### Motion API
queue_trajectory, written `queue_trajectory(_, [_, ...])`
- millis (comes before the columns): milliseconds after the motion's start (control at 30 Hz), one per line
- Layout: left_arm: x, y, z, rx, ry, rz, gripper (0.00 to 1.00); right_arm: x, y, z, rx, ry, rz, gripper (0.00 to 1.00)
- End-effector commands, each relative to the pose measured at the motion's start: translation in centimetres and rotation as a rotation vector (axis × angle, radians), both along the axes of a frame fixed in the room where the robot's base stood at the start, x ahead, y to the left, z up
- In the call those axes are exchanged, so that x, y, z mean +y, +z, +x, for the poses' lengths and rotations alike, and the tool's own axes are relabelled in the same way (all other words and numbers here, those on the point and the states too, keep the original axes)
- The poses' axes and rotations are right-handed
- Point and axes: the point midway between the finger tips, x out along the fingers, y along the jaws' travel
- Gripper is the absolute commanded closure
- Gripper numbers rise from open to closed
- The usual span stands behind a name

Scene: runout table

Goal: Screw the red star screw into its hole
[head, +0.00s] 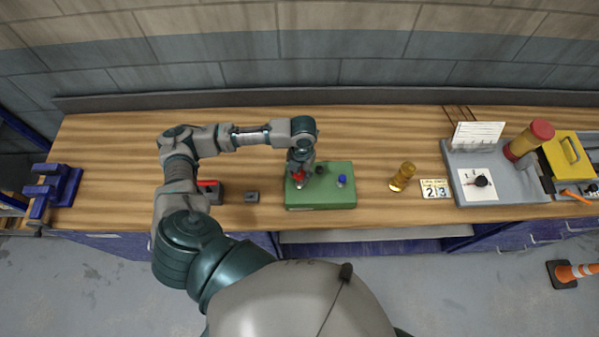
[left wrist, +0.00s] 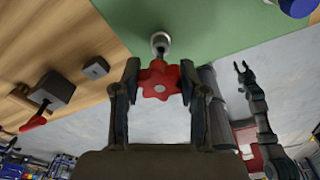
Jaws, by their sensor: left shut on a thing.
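The red star screw (left wrist: 160,82) sits between the two fingers of my left gripper (left wrist: 161,78), which is shut on it. It also shows as a patch of red under the gripper in the head view (head: 299,177). In the left wrist view its shank points at a metal-rimmed hole (left wrist: 159,40) in the green block (left wrist: 205,22). I cannot tell how far the tip is in the hole. In the head view the green block (head: 330,194) lies under my left gripper. My right gripper (left wrist: 242,66) shows small in the left wrist view, its fingers apart and empty.
A blue knob (head: 342,180) and a dark knob (head: 320,169) stand on the block near the gripper. A small grey block (head: 252,197) lies to the left. A brass cylinder (head: 402,176) and number card (head: 435,188) stand right, before a grey tray (head: 508,188).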

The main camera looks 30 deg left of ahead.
Motion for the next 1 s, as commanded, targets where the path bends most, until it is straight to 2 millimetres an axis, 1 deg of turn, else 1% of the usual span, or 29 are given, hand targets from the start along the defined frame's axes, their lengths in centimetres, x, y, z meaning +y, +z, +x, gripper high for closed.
queue_trajectory(533, [-0.1,-0.1,0.0,0.0,0.0,0.0,1.0,-0.3,0.0,0.0,0.0,0.003,-0.004,0.6])
queue_trajectory(1000, [-0.1,-1.2,0.0,0.0,0.0,0.0,1.0,-0.4,-0.6,0.0,0.0,0.003,-0.004,0.6])
